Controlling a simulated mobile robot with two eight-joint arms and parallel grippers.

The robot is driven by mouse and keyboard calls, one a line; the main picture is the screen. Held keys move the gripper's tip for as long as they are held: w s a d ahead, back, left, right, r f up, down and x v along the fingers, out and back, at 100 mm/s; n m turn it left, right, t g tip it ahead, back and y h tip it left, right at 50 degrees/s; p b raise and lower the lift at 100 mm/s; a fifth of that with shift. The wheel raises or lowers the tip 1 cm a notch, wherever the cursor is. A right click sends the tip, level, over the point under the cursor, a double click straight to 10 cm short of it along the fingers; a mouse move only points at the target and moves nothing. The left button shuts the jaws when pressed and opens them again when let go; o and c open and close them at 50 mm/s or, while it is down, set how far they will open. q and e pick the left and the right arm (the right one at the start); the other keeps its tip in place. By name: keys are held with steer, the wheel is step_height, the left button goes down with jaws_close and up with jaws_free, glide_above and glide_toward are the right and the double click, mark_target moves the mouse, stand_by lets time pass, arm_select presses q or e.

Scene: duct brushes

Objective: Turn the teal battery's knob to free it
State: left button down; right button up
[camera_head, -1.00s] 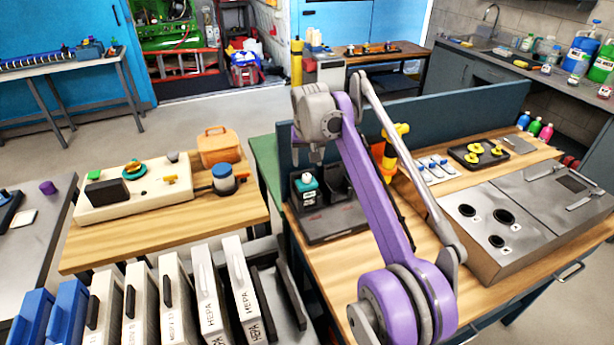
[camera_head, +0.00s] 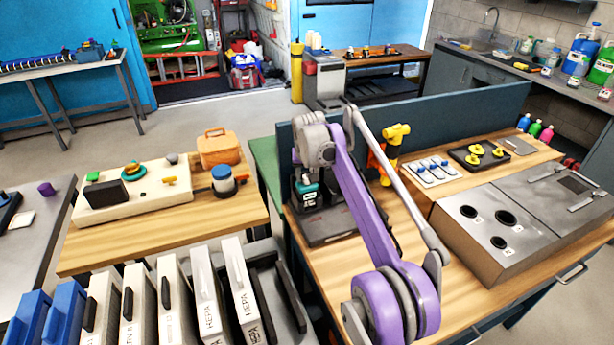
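The teal battery (camera_head: 306,192) sits upright in the left bay of a dark charger dock (camera_head: 325,230) on the right wooden bench. My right gripper (camera_head: 308,172) points down just above and in front of the battery and covers its top. The purple and grey arm reaches to it from the lower right. The gap between the fingertips is too small and too covered to read. The battery's knob is hidden or too small to make out. My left gripper is not in view.
A blue-grey panel (camera_head: 440,105) runs behind the bench. An orange and yellow tool (camera_head: 388,150) stands right of the arm, near a tray of blue-tipped items (camera_head: 432,171) and a metal box (camera_head: 500,222). White filter boxes (camera_head: 205,290) line the lower left.

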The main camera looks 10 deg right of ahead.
jaws_close()
